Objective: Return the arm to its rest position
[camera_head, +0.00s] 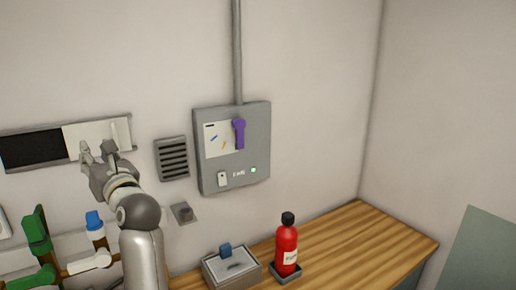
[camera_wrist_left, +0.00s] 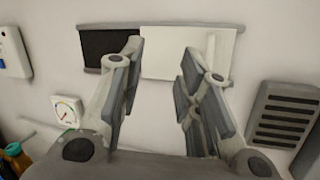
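My left gripper (camera_head: 98,150) is raised in front of the back wall, before the white half of a black-and-white wall panel (camera_head: 118,130). In the left wrist view my left gripper (camera_wrist_left: 163,62) has its two fingers spread apart. Nothing is held between them. The panel's white part (camera_wrist_left: 165,60) shows behind and between the fingers, and the dark part (camera_wrist_left: 100,42) lies to the left. I cannot tell how far the fingertips are from the panel. My right gripper is in neither view.
A grey vent (camera_head: 172,158) and a grey box with a purple handle (camera_head: 239,133) are on the wall to the right. A red bottle (camera_head: 287,248) and a grey container (camera_head: 231,268) stand on the wooden counter (camera_head: 345,243). A gauge (camera_wrist_left: 66,110) is left of the fingers.

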